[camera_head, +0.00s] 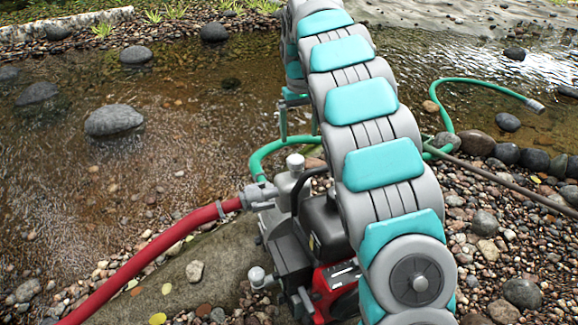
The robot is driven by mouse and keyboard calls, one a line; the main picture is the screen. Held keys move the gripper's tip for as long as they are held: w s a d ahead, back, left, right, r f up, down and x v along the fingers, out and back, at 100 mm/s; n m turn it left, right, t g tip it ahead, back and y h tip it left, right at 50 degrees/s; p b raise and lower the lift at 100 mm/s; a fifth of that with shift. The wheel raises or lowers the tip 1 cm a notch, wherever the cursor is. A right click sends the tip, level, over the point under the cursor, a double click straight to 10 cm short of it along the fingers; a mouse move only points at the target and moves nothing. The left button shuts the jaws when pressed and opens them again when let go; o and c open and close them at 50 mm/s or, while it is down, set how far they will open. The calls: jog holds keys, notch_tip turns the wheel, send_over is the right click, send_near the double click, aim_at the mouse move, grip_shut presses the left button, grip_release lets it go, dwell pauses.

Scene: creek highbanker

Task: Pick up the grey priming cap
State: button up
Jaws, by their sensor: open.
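The grey priming cap (295,162) appears to be the small round cap on top of the pump (288,225). It sits upright on the grey pump body, left of my arm. My gripper (298,124) shows partly behind my arm, with its fingers pointing down. It is open, with nothing seen between the fingers. In the picture it is just above the cap and apart from it; the exact height gap is hard to judge.
A red hose (150,252) runs from the pump to the lower left. A green hose (470,82) curves right by the water. A similar grey knob (257,276) sits low on the pump. A flat rock (205,275), pebbles and shallow creek water surround it.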

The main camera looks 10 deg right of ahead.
aim_at(296, 159)
jog(key=shift+a+f+m, duration=0.15)
jog(key=shift+f+m, duration=0.1)
jog(key=shift+m, duration=0.15)
jog(key=shift+s+f, duration=0.15)
jog(key=shift+f, duration=1.1)
jog(key=shift+s+a+f, duration=0.1)
jog(key=shift+f, duration=0.75)
jog(key=shift+s+a+f, duration=0.15)
jog(key=shift+f, duration=0.7)
jog(key=shift+s+a+f, duration=0.1)
jog(key=shift+f, duration=0.75)
jog(key=c, duration=1.4)
jog(key=shift+r, duration=0.1)
